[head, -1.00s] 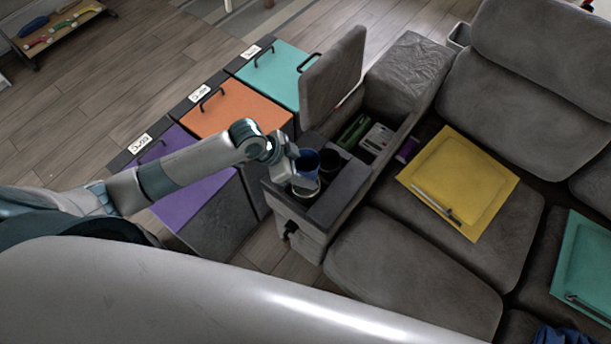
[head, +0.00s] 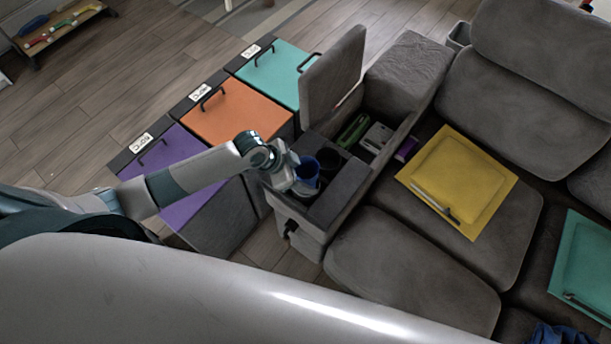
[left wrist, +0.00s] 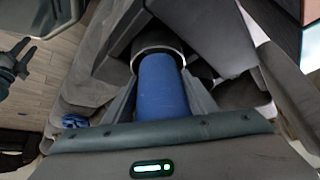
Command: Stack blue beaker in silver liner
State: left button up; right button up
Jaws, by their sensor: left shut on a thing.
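The blue beaker (head: 307,167) is held upright by my left gripper (head: 289,171) at the sofa's console. In the left wrist view the beaker (left wrist: 163,88) lies between the two fingers (left wrist: 162,100), and its far end reaches into the round rim of the silver liner (left wrist: 158,47). In the head view the liner (head: 306,193) shows only as a small part below the beaker, in the front cup hole. How deep the beaker sits in the liner is hidden. My right gripper is not in view.
The console (head: 341,193) has a second dark cup hole (head: 328,160) beside the beaker. Behind it an open compartment holds a green item (head: 353,131) and a grey item (head: 377,137); its lid (head: 333,80) stands raised. Purple, orange (head: 228,104) and teal bins stand left.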

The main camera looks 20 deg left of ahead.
pick_arm(q)
jog(key=shift+s+f, duration=0.15)
jog(key=shift+f, duration=0.3)
jog(key=shift+s+f, duration=0.15)
jog(key=shift+f, duration=0.1)
jog(key=o, duration=1)
jog(key=shift+s+f+b, duration=0.1)
jog(key=shift+s+b, duration=0.05)
jog(key=shift+b, duration=0.15)
jog(key=shift+o, duration=0.2)
jog(key=shift+r+p, duration=0.4)
jog(key=shift+r, duration=0.2)
jog(key=shift+a+r, duration=0.25)
jog(key=shift+a, duration=0.05)
jog(key=v, duration=0.3)
jog(key=b+v, duration=0.1)
jog(key=v, duration=0.7)
jog(key=shift+w+d+r+b, duration=0.15)
jog(key=shift+w+r+b, duration=0.15)
jog(key=shift+r+b, duration=0.1)
